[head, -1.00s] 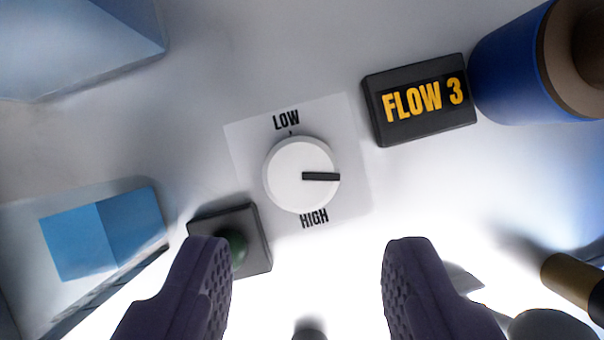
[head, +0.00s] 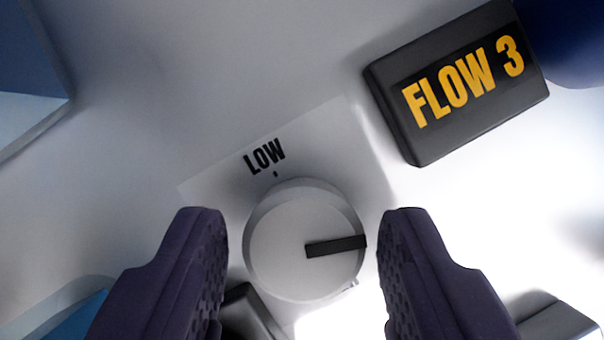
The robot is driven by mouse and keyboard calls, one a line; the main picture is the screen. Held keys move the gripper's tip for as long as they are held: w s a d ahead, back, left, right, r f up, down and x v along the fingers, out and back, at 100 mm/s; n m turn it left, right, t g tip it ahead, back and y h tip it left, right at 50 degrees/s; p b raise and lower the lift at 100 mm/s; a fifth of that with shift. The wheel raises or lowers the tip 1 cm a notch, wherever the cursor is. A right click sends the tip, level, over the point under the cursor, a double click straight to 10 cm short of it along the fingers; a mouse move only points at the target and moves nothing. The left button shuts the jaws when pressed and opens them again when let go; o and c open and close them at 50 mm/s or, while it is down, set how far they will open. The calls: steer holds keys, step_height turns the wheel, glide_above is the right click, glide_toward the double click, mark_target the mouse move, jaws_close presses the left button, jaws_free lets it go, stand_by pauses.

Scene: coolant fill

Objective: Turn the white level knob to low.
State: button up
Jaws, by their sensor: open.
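The white level knob (head: 280,245) is round with a black pointer bar (head: 336,246) that points to the right in the picture, away from the LOW mark. It sits on a pale plate (head: 340,135) with the word LOW (head: 264,157) and a small tick above the knob. The HIGH label is out of sight now. My gripper (head: 302,225) is open, with one dark purple finger on each side of the knob. A gap shows at the left finger and a narrow one at the right; I see no contact.
A black display reading FLOW 3 (head: 460,85) stands to the upper right of the knob. A dark block (head: 250,315) is partly hidden behind the left finger. Blue objects show at the upper left (head: 25,60) and upper right (head: 575,40).

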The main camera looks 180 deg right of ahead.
steer(key=shift+w+f, duration=0.25)
steer(key=shift+f, duration=0.3)
steer(key=c, duration=0.8)
steer(key=shift+n, duration=0.3)
steer(key=n+y+b, duration=0.1)
steer(key=n, duration=0.1)
steer(key=n+g+y+b, duration=0.1)
steer(key=n, duration=0.2)
steer(key=shift+d+f, duration=0.1)
steer(key=shift+d, duration=0.05)
steer(key=n+g+y, duration=0.1)
steer(key=n, duration=0.4)
steer(key=shift+b, duration=0.35)
steer(key=shift+y, duration=0.3)
